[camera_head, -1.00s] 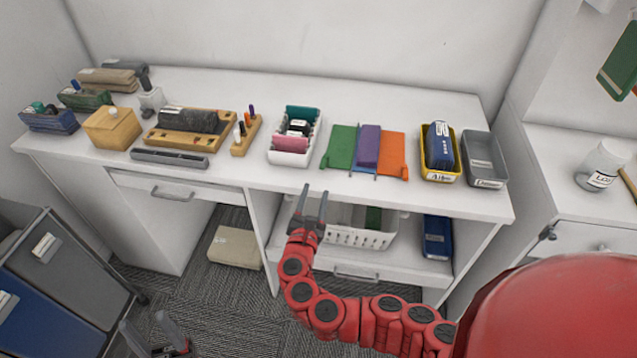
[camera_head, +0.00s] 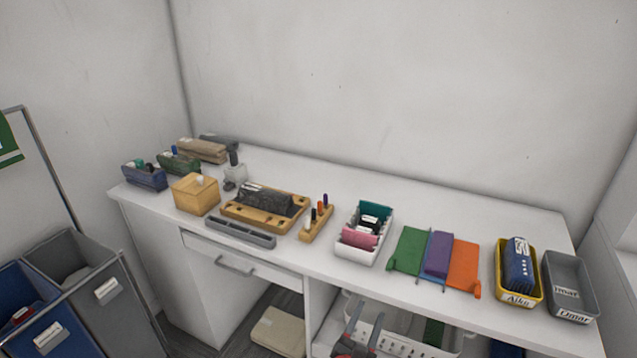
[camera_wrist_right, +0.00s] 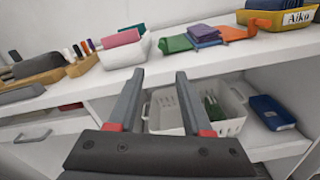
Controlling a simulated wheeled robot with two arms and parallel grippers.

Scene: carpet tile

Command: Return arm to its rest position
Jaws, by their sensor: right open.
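My right gripper (camera_head: 362,325) shows at the bottom of the head view, in front of the desk's lower shelf. In the right wrist view its two grey fingers (camera_wrist_right: 158,100) stand apart with nothing between them. They point toward the desk front and the white basket (camera_wrist_right: 165,112) on the shelf. My left gripper is outside the head view now.
The white desk (camera_head: 400,292) holds a white bin (camera_head: 352,250), coloured folders (camera_head: 437,255), a yellow bin (camera_head: 518,300), a grey bin (camera_head: 570,290) and a wooden tray (camera_head: 262,217). Sorting bins (camera_head: 100,290) stand at the left. A beige box (camera_head: 278,332) lies on the floor.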

